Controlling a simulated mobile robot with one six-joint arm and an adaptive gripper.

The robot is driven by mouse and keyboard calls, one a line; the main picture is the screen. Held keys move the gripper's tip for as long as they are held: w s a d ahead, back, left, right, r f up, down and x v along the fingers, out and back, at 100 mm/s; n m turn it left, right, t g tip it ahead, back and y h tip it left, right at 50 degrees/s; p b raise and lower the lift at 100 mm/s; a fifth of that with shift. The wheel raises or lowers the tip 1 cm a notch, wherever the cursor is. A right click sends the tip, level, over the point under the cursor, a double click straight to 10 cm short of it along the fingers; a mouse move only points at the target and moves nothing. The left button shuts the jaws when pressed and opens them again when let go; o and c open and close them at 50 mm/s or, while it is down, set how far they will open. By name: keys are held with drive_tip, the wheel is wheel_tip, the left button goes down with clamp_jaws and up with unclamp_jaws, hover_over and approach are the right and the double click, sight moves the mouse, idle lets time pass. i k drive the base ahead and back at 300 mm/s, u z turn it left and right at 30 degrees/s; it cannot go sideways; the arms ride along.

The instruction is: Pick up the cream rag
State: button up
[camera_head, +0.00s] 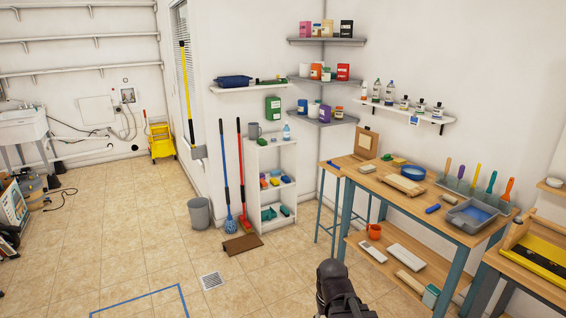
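I cannot single out the cream rag for certain at this size. Pale items that could be it include a small cream piece (367,168) near the left end of the workbench top and a flat whitish piece (406,257) on the bench's lower shelf. The dark end of my arm with my gripper (332,272) shows at the bottom centre, in front of the bench and apart from these items. Its fingers cannot be made out, and I see nothing held.
The workbench (455,222) stands at right with a blue bowl (411,172), a grey tray (472,215) and upright coloured-handled tools. A stool (328,205) adjoins its left end. A white shelf unit (272,205), brooms and a grey bin (199,213) line the wall.

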sight(370, 168)
drive_tip(key=u, duration=0.15)
drive_tip(key=i, duration=1.6)
drive_tip(key=z, duration=0.4)
drive_tip(key=i, duration=0.8)
drive_tip(key=z, duration=0.9)
drive_tip(key=i, duration=0.75)
drive_tip(key=z, duration=0.35)
